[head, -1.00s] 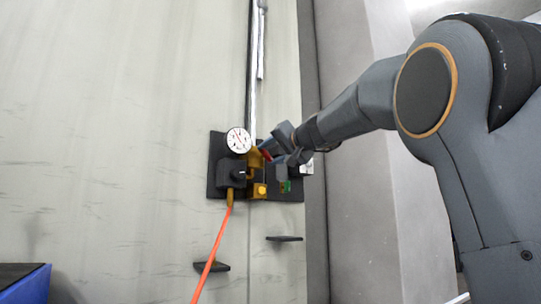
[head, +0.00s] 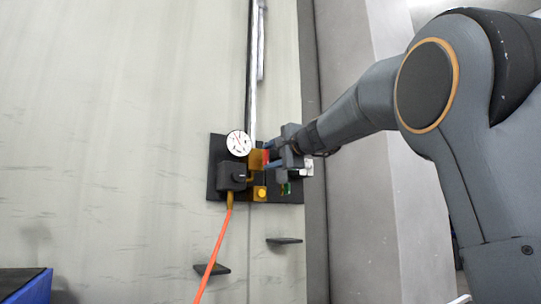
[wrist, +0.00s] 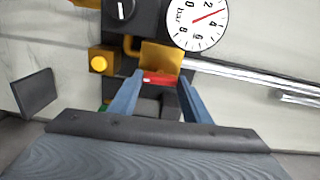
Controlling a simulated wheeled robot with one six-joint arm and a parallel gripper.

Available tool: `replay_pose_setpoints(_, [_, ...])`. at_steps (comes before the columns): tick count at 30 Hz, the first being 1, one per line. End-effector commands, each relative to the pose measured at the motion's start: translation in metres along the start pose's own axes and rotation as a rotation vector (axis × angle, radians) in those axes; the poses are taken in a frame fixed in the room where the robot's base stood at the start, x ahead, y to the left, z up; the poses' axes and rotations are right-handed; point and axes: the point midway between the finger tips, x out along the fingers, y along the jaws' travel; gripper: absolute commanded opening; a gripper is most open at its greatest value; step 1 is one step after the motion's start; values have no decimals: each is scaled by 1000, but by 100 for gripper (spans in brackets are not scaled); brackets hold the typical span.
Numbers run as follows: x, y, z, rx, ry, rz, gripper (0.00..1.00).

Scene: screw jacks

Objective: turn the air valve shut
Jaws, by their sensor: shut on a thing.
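The air valve has a brass body (head: 257,158) on a black wall panel, also seen in the wrist view (wrist: 161,57). Its red handle (wrist: 158,80) shows between the two blue fingertips of my gripper (wrist: 160,92), and a bit of red (head: 266,157) shows in the head view. My gripper (head: 268,157) is shut on the handle, reaching in from the right. The fingers partly hide the handle, so its exact angle is hard to read.
A round pressure gauge (head: 238,143) sits up and left of the valve. Below are a black knob block (head: 231,177), a yellow button (head: 260,193) and an orange hose (head: 216,245). A metal pipe (head: 252,75) runs upward. Two dark brackets (head: 284,240) (head: 211,269) stick out lower down.

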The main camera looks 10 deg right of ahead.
Motion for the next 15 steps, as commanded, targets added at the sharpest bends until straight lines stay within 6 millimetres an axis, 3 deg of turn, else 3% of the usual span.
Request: replay_pose_setpoints(15, [0,0,0,57,1,0,21])
